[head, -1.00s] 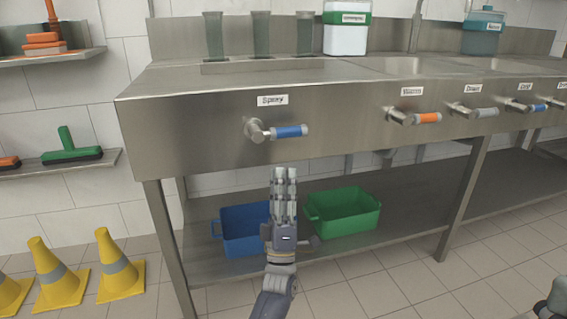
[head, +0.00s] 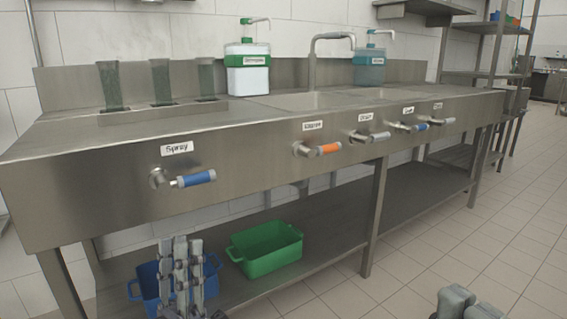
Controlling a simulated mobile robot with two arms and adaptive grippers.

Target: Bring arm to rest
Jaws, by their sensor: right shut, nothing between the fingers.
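My left gripper (head: 181,262) stands upright at the lower left of the head view, in front of the blue bin (head: 143,277) under the counter. Its grey fingers point up side by side, below the spray handle and apart from it. The view does not settle whether they are open or shut, and I see nothing held in them.
The steel counter (head: 250,147) carries the blue spray handle (head: 193,179), an orange handle (head: 328,149) and further handles on its front. A green bin (head: 265,252) sits on the lower shelf. Soap dispensers (head: 247,75) stand on top. The tiled floor (head: 500,225) at the right is open.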

